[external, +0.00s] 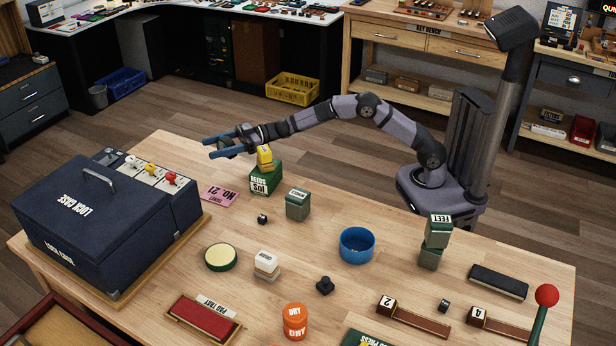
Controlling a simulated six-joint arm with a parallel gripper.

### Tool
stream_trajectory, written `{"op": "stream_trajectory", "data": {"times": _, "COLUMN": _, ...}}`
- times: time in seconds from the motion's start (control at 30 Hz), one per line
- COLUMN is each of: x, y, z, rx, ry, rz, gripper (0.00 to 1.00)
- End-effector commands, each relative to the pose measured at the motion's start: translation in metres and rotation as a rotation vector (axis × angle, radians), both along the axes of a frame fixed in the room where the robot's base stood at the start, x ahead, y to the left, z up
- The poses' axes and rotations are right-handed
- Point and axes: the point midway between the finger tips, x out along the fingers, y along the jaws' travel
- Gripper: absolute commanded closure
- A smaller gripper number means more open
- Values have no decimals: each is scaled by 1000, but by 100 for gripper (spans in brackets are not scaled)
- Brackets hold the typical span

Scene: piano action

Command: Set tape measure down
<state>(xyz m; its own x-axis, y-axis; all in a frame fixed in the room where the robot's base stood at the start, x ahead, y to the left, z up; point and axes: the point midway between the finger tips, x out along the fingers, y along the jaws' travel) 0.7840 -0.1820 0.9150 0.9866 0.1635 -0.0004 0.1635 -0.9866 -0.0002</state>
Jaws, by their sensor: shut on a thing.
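My gripper (224,146), with long blue fingers, is at the far left part of the bench, raised above the table top. It is shut on a small dark grey-green thing, which I take to be the tape measure (230,151); the fingers hide much of it. Just right of the gripper, a yellow block (264,156) sits on a green box (265,181) marked REEDS. The held thing is apart from that stack, to its left.
A pink ticket (219,195) lies below the gripper. The dark blue lock case (95,225) stands at left, with a switch panel (153,180) beside it. A grey-green block (298,205) and a blue bowl (357,245) stand to the right. Bare table shows between them.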

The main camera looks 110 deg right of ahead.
Motion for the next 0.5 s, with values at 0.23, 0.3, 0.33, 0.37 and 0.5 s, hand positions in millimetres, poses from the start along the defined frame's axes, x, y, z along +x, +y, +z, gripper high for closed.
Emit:
{"op": "stream_trajectory", "data": {"times": 0.23, "x": 0, "y": 0, "z": -23, "rx": 0, "ry": -3, "rz": 0, "gripper": 71}}
{"op": "stream_trajectory", "data": {"times": 0.3, "x": 0, "y": 0, "z": -24, "rx": -1, "ry": -4, "rz": 0, "gripper": 71}}
{"op": "stream_trajectory", "data": {"times": 0.33, "x": 0, "y": 0, "z": -24, "rx": -1, "ry": -4, "rz": 0, "gripper": 71}}
{"op": "stream_trajectory", "data": {"times": 0.37, "x": 0, "y": 0, "z": -24, "rx": 0, "ry": -3, "rz": 0, "gripper": 71}}
{"op": "stream_trajectory", "data": {"times": 0.5, "x": 0, "y": 0, "z": -34, "rx": 1, "ry": -1, "rz": 1, "gripper": 71}}
